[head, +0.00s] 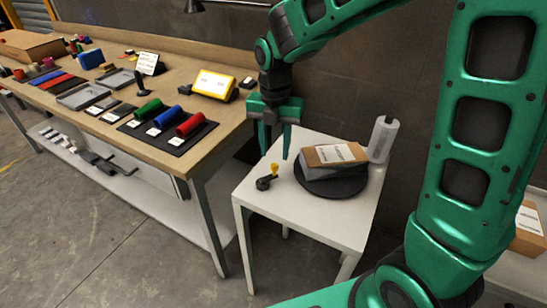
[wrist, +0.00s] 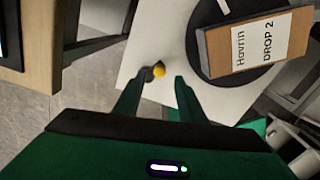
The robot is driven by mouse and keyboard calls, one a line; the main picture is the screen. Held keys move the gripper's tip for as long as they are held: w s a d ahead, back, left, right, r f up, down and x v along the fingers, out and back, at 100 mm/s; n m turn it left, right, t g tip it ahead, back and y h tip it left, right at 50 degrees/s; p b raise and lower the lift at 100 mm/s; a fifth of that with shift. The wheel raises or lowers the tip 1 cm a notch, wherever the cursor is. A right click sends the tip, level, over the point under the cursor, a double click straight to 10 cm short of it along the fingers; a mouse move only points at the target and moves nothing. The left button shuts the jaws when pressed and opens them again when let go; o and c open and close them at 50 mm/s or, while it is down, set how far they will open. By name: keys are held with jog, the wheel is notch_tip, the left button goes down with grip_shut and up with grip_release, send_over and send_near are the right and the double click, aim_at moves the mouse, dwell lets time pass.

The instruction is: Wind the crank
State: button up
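The crank (head: 265,182) is a small dark piece with a yellow knob (head: 274,168), on the left part of a small white table (head: 258,205). In the wrist view the yellow knob (wrist: 159,69) shows just beyond and between my fingertips. My gripper (head: 277,150) points down above the table, over the crank and apart from it. Its green fingers are spread with nothing between them; the open gripper also shows in the wrist view (wrist: 155,95). A black round turntable (head: 335,186) stands right of the crank.
A long workbench (head: 180,155) with colored rolls and trays is at left. The white table's front part is bare.

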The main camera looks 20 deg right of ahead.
notch_tip(320, 180, up, 6)
dwell(0.4)
